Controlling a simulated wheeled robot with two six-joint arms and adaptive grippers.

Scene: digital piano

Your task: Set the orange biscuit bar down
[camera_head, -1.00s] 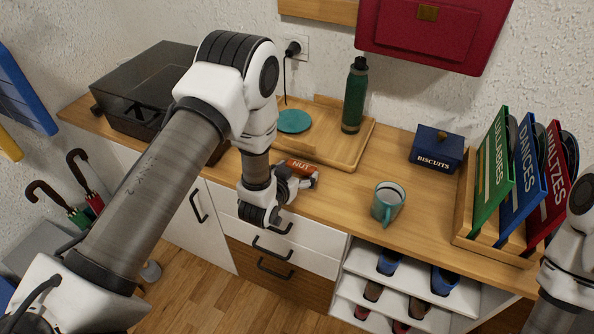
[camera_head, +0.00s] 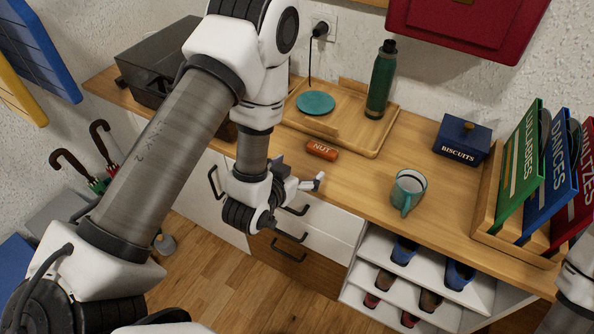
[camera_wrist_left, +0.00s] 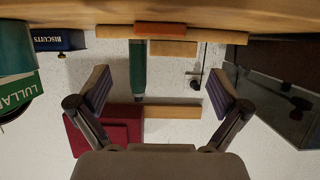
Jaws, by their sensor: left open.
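The orange biscuit bar (camera_head: 322,150), marked NUT, lies on the wooden counter just in front of the wooden tray. It also shows as an orange strip in the left wrist view (camera_wrist_left: 160,29). My left gripper (camera_head: 300,178) is at the counter's front edge, on the near side of the bar and apart from it. In the left wrist view its two fingers (camera_wrist_left: 160,88) are spread wide with nothing between them. Only part of my right arm shows at the right edge of the head view, and its gripper is out of frame.
The wooden tray (camera_head: 385,133) holds a teal disc (camera_head: 315,103) and a green bottle (camera_head: 381,80). A teal mug (camera_head: 408,190), a blue biscuits box (camera_head: 462,140) and a rack of coloured sleeves (camera_head: 518,165) stand to the right. The counter between bar and mug is clear.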

